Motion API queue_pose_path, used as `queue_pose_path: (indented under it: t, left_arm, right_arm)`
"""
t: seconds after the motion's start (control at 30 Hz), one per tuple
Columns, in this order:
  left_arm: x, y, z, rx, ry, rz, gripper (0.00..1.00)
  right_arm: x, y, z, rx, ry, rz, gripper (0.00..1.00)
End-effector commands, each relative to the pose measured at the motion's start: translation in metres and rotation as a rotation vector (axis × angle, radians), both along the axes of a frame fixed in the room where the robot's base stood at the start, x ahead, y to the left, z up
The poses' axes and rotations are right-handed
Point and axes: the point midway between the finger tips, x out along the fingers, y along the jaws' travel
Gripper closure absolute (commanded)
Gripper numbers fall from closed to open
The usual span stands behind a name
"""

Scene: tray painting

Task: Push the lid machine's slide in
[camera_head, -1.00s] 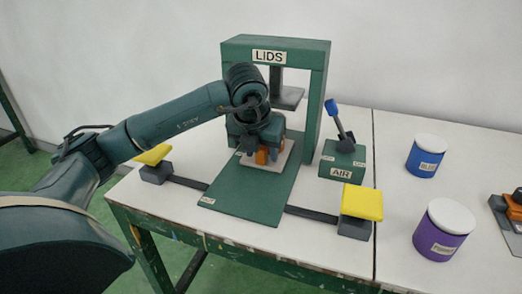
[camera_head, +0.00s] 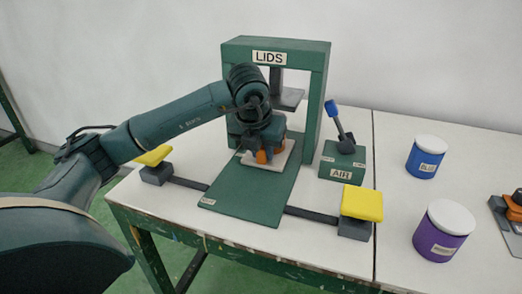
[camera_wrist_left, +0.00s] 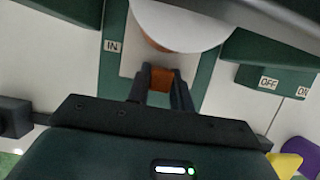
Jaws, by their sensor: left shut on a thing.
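The green lid machine (camera_head: 313,100), marked LIDS, stands on the table with a dark press plate (camera_head: 290,98) raised under its arch. A flat green bed (camera_head: 240,202) runs out from it. A pale slide plate (camera_head: 287,157) lies at the bed's inner end, partly hidden by my left gripper (camera_head: 263,147). The gripper is shut on the slide's orange handle (camera_wrist_left: 161,77). In the left wrist view, a white lid (camera_wrist_left: 190,22) on an orange-brown pot (camera_wrist_left: 147,38) stands just beyond the handle. An IN label (camera_wrist_left: 112,46) is beside the plate. My right gripper is out of view.
Yellow pads (camera_head: 362,201) (camera_head: 153,155) flank the bed on dark bars. An AIR box (camera_head: 342,160) with a blue-tipped lever stands to the right. Blue (camera_head: 425,160) and purple (camera_head: 441,238) pots with white lids stand farther right.

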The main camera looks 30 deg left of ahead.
Motion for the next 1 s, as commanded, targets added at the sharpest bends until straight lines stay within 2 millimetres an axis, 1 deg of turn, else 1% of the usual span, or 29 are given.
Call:
queue_pose_path:
  t: [0.1, 0.23, 0.33, 0.57, 0.6, 0.87, 1.0]
  left_arm:
    - [0.018, 0.004, 0.002, -0.004, -0.001, 0.003, 1.00]
    - [0.033, 0.007, 0.001, -0.002, 0.000, 0.002, 1.00]
    - [0.037, 0.009, 0.001, 0.000, -0.001, 0.001, 1.00]
    - [0.038, 0.010, 0.002, 0.001, -0.008, 0.002, 1.00]
    - [0.038, 0.010, 0.002, 0.001, -0.009, 0.002, 0.78]
    - [0.037, 0.009, 0.001, 0.001, -0.004, 0.001, 0.56]
    - [0.037, 0.009, 0.001, 0.000, -0.003, 0.001, 0.56]
  right_arm:
    - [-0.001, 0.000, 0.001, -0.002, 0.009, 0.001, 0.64]
    - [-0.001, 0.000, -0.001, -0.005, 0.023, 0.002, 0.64]
    - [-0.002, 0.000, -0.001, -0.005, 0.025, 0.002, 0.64]
    - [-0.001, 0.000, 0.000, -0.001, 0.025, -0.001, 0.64]
    - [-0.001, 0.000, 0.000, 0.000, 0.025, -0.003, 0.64]
    - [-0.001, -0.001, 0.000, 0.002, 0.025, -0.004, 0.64]
    - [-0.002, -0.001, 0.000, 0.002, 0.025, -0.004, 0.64]
